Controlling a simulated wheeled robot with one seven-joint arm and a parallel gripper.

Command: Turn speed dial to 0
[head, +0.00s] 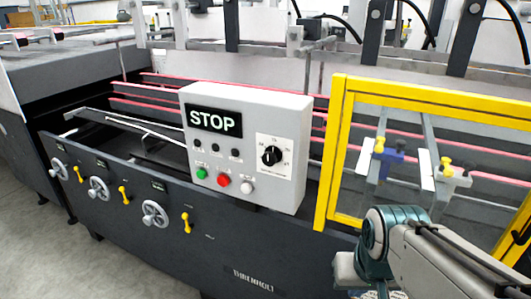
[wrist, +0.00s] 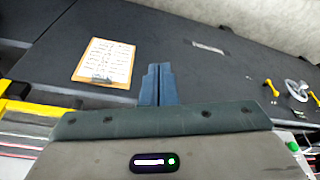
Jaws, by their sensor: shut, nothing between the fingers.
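The speed dial (head: 271,156) is a black knob on a white scale plate, on the right part of a grey control box. The box's display (head: 214,120) reads STOP. I cannot read clearly where the dial points. My gripper shows in the wrist view (wrist: 157,84) with its two blue-grey fingers together and nothing between them. It is apart from the dial. The dial is not visible in the wrist view.
Green (head: 202,173), red (head: 223,181) and white (head: 247,187) buttons sit on the box beside the dial. A yellow guard frame (head: 334,150) stands right of the box. Handwheels (head: 155,214) and yellow levers line the front panel. A clipboard (wrist: 104,62) shows in the wrist view.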

